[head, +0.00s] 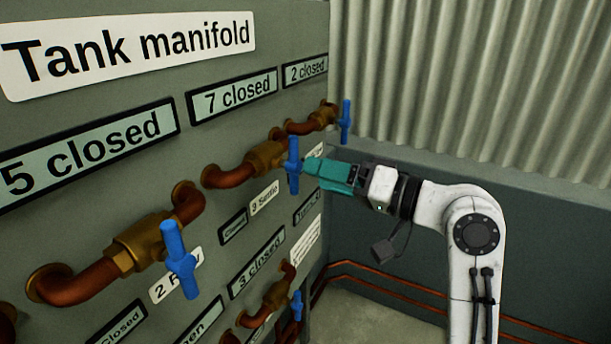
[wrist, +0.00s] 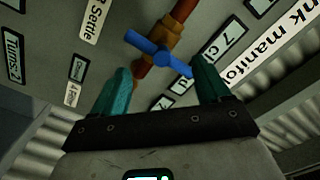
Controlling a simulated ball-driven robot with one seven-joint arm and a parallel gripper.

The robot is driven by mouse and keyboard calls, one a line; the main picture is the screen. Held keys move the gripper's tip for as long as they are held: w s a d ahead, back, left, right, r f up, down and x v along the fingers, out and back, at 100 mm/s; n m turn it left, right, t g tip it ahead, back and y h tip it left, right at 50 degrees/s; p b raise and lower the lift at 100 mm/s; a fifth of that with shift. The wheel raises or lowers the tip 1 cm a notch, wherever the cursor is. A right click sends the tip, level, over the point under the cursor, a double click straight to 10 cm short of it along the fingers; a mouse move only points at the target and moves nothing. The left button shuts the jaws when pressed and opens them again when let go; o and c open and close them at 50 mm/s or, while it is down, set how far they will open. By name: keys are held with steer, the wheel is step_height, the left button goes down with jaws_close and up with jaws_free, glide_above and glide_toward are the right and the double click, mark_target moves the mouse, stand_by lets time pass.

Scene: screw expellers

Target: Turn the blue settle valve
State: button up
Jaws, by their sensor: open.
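The blue settle valve handle (head: 293,164) sits on a brass and copper fitting (head: 265,158) on the manifold panel, above a label that seems to read "3 Settle" (head: 264,196). In the wrist view the handle (wrist: 158,52) lies slantwise across the pipe, ahead of the fingers. My gripper (head: 312,168) has teal fingers and comes in from the right. In the wrist view my gripper (wrist: 162,72) is open, one finger each side of the handle, with the handle's right end close to the right finger. I cannot tell whether they touch.
Other blue valves flank it: one (head: 180,260) at front left, one (head: 345,122) farther back and one (head: 297,306) below. The panel (head: 90,175) carries displays such as "7 closed" (head: 234,95). A corrugated wall (head: 470,75) stands behind. Copper pipes (head: 395,287) run low along the right.

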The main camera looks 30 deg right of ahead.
steer(key=v, duration=0.5)
steer(key=shift+b, duration=0.4)
steer(key=shift+s+d, duration=0.1)
steer(key=v, duration=0.7)
steer(key=shift+s+d+p, duration=0.2)
steer(key=shift+s+p, duration=0.15)
steer(key=shift+p, duration=0.05)
